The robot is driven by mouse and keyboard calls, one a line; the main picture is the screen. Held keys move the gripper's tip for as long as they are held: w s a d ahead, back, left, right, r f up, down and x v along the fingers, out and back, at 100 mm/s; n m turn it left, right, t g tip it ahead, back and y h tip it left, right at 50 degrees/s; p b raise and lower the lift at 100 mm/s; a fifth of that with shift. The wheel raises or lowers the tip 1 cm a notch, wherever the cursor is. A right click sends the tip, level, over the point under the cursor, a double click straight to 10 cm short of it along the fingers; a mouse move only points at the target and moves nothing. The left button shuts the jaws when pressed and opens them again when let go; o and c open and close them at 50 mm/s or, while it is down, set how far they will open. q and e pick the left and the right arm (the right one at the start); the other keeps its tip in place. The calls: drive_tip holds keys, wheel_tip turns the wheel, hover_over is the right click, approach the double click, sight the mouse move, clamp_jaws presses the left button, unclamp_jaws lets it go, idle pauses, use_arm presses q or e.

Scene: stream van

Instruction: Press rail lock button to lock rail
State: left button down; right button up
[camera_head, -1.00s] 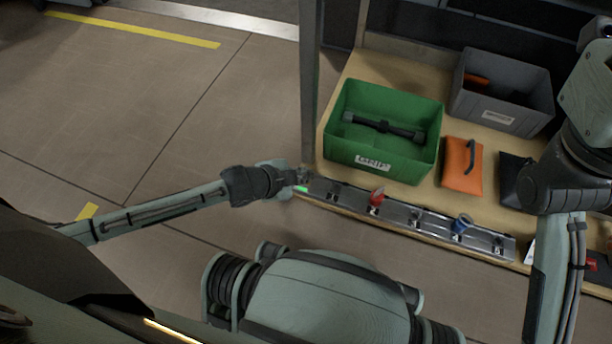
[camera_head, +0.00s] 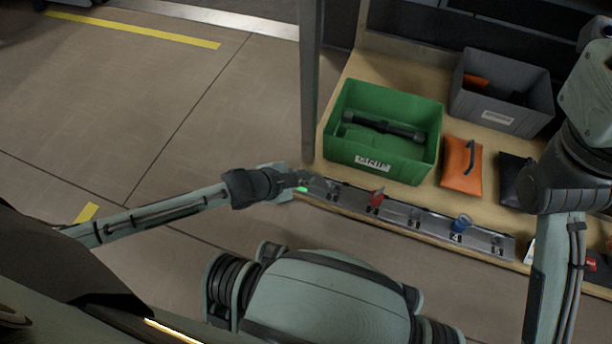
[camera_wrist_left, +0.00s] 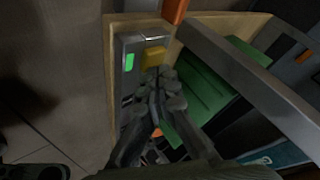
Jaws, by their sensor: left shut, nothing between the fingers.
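The metal rail (camera_head: 350,200) runs along the front edge of the wooden bench, with a lit green light (camera_head: 301,189) at its left end. In the left wrist view, the green light (camera_wrist_left: 129,62) sits beside the yellow button (camera_wrist_left: 153,57) on the rail's end block. My left gripper (camera_head: 304,180) is shut and empty at that end of the rail. In the wrist view its fingertips (camera_wrist_left: 163,75) are just below the yellow button; I cannot tell whether they touch it. My right arm is at the right, but its gripper is not visible.
A grey post (camera_head: 310,80) stands close behind my left gripper. A green crate (camera_head: 375,165), a grey bin (camera_head: 500,105) and an orange pouch (camera_head: 461,170) are on the bench. A red item (camera_head: 376,198) and a blue item (camera_head: 461,223) are on the rail.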

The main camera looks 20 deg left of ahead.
use_arm(q)
drive_tip(key=shift+f, duration=0.3)
idle(0.4)
drive_tip(key=shift+r+p, duration=0.8)
drive_tip(key=shift+p, duration=0.2)
drive_tip(key=shift+f, duration=0.1)
